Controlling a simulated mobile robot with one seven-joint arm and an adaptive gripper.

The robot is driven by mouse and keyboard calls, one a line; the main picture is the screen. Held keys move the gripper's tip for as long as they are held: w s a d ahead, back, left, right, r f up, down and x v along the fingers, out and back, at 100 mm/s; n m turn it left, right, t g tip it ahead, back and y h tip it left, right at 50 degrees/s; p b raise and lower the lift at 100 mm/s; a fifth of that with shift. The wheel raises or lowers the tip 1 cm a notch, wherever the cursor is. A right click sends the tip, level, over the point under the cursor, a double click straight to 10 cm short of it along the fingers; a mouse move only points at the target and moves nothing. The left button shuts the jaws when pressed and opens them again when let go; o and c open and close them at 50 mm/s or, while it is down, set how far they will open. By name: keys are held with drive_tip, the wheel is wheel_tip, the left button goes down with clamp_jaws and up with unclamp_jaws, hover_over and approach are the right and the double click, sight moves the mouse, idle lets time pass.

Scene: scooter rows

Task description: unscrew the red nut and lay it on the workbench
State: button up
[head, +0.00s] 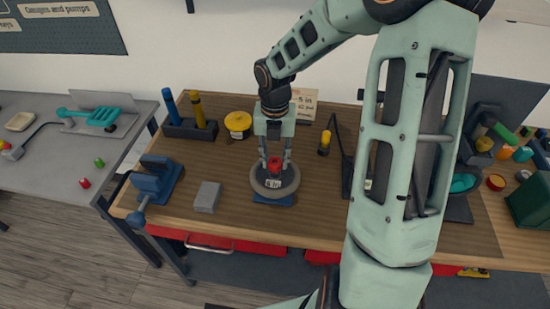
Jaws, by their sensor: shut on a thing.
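The red nut (275,163) sits at the top middle of a round grey disc-shaped part (261,188). That part rests on a blue base (287,201) on the wooden workbench (235,225). My gripper (274,164) points straight down from above, with one finger on each side of the red nut, and is shut on it. Whether the nut is still on a thread is hidden. A small white label shows on the front of the grey part.
A grey block (207,197) and a blue vise (155,180) stand left of the grey part. A yellow round tin (238,122) and a holder with two handles (190,128) stand behind. A yellow-tipped tool (325,141) is to the right. Bare wood lies in front.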

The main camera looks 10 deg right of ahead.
sight(275, 163)
drive_tip(key=n, duration=0.4)
drive_tip(key=shift+w, duration=0.1)
drive_tip(key=o, duration=1.2)
wheel_tip(275, 163, up, 12)
